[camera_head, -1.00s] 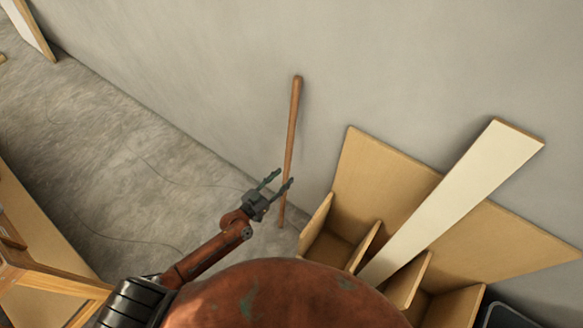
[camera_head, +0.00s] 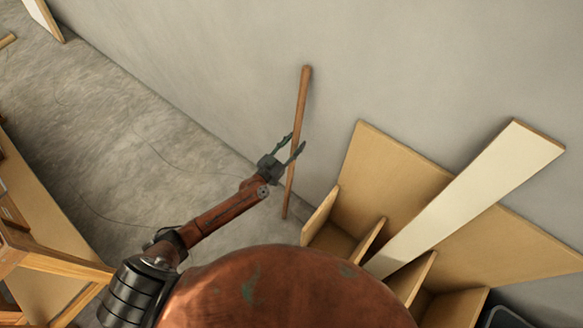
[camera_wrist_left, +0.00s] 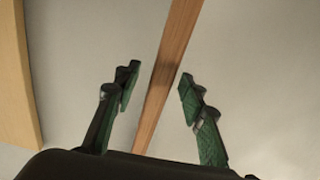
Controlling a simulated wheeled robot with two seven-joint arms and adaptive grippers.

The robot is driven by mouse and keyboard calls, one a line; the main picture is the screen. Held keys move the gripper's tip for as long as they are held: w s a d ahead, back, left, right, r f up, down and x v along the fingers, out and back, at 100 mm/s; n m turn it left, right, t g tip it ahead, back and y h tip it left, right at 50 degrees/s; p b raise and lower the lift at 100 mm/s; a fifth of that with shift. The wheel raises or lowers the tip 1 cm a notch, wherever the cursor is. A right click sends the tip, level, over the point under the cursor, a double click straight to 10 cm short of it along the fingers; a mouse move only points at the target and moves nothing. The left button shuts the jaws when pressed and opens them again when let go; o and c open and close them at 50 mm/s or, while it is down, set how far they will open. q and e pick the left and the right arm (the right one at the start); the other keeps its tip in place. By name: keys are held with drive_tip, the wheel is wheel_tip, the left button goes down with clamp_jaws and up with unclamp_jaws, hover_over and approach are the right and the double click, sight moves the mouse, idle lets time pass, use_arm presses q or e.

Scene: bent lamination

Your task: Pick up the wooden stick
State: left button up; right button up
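The wooden stick (camera_head: 301,105) leans upright against the grey wall in the head view, its foot on the concrete floor. My left gripper (camera_head: 293,144) is at about the stick's mid-height, with its fingers spread around it. In the left wrist view the stick (camera_wrist_left: 172,62) runs between the two open green-padded fingers of the left gripper (camera_wrist_left: 158,84), with gaps on both sides. How far the stick sits in depth between the fingertips is hard to tell. My right gripper is not in view.
A wooden shelf unit (camera_head: 392,170) with compartments stands right of the stick, and a white board (camera_head: 470,195) leans across it. A wooden frame or table (camera_head: 55,262) is at lower left. A thin cable lies on the floor (camera_head: 130,110), which is otherwise mostly clear.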

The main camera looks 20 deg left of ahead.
use_arm(q)
drive_tip(key=shift+c, duration=0.2)
clamp_jaws()
drive_tip(key=shift+r, duration=0.1)
